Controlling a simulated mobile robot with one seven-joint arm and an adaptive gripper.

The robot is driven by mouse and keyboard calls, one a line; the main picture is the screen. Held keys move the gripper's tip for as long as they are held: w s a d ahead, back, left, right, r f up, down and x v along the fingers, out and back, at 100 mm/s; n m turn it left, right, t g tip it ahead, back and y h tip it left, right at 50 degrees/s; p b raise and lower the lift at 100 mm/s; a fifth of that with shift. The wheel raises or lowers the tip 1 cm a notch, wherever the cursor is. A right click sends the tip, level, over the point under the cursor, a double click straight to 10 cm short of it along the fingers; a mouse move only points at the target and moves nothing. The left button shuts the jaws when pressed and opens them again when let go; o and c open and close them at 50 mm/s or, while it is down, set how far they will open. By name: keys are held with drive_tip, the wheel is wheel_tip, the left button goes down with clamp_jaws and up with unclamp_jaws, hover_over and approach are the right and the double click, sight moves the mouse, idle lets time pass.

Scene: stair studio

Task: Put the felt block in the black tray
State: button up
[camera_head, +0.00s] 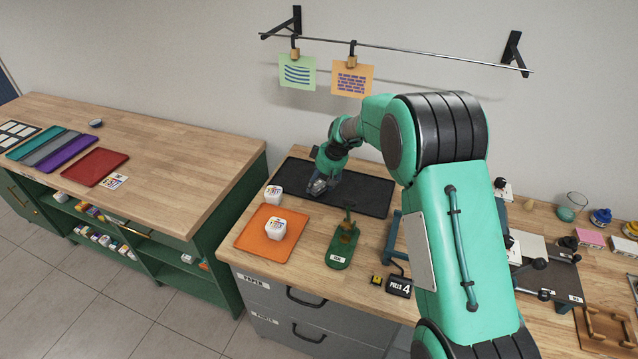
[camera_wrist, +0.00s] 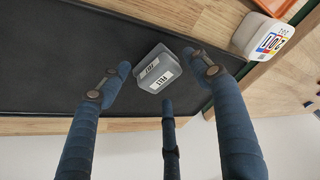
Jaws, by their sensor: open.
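The felt block (camera_wrist: 157,71) is a small grey block with white labels. In the wrist view it sits over the black tray's surface and appears to rest there. The black tray (camera_head: 372,196) lies at the back of the bench by the wall; it also shows in the wrist view (camera_wrist: 50,75). My gripper (camera_head: 322,184) is over the tray's left part. In the wrist view its fingers (camera_wrist: 160,78) are spread around the block with gaps visible beside it, so it is open. In the head view my fingers partly hide the block.
An orange tray (camera_head: 252,241) with a white labelled tub (camera_head: 275,228) lies in front of the black tray. Another white tub (camera_head: 273,194) stands close to its left end. A green tool (camera_head: 343,247) stands in front. The tray's middle and right are bare.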

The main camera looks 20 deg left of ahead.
drive_tip(key=p+v, duration=0.2)
drive_tip(key=v, duration=0.9)
drive_tip(key=shift+r, duration=0.25)
idle(0.6)
drive_tip(key=s+d+r+m+t, duration=0.1)
drive_tip(key=s+d+r+m, duration=0.1)
drive_tip(key=s+d+r, duration=0.55)
drive_tip(key=s+d+r+m+h, duration=0.15)
drive_tip(key=s+d+r, duration=0.25)
drive_tip(key=d+r, duration=0.65)
drive_tip(key=s+d+r+m+t, duration=0.15)
drive_tip(key=s+d+r, duration=0.4)
drive_tip(key=d, duration=0.55)
drive_tip(key=s+d+m, duration=0.2)
drive_tip(key=s+d, duration=0.4)
drive_tip(key=s, duration=0.4)
drive_tip(key=s+d+m+h, duration=0.1)
drive_tip(key=s+d+m, duration=0.2)
drive_tip(key=s+d, duration=0.4)
drive_tip(key=s+d+m+t+h, duration=0.1)
drive_tip(key=s+d, duration=0.5)
drive_tip(key=s, duration=0.7)
drive_tip(key=shift+s+d+r+m, duration=0.35)
drive_tip(key=shift+d+m, duration=0.05)
drive_tip(key=shift+m, duration=0.5)
drive_tip(key=shift+o, duration=0.2)
drive_tip(key=shift+h, duration=0.25)
